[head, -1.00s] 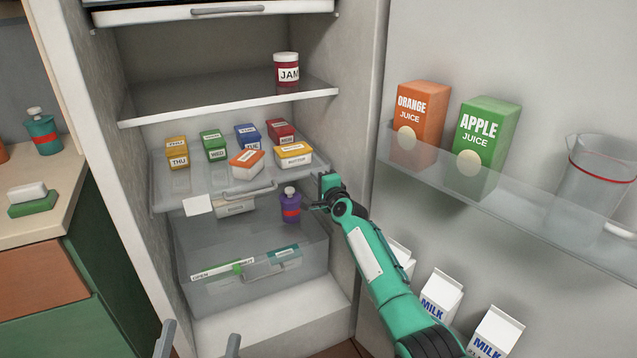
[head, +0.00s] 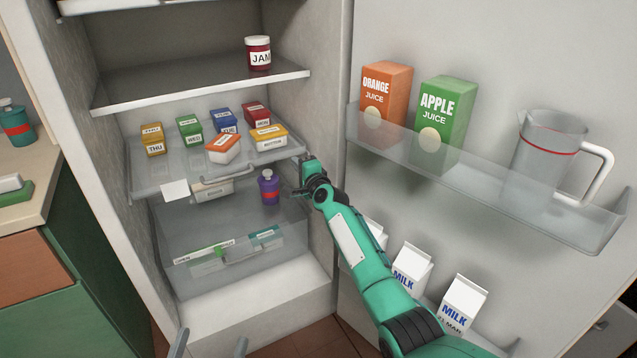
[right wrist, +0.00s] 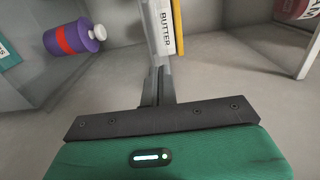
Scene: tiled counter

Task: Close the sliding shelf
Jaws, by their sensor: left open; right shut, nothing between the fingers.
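The sliding shelf (head: 143,183) is a clear tray in the fridge, pulled forward past the shelf above, with a handle (head: 228,183) at its front. It carries several labelled boxes, including an orange-lidded box (head: 223,148) and a yellow butter box (head: 268,137). My right gripper (head: 304,163) is shut and empty at the shelf's front right corner. In the right wrist view its fingers (right wrist: 161,45) point toward the butter box's label; contact is unclear. My left gripper (head: 210,345) is open and empty at the bottom edge; only its fingertips show.
A clear drawer (head: 235,255) sits below the shelf, near a purple bottle (head: 269,190). A fixed shelf with a jam jar (head: 258,54) is above. The open door at right holds juice cartons (head: 446,115), a jug (head: 548,155) and milk cartons (head: 410,270).

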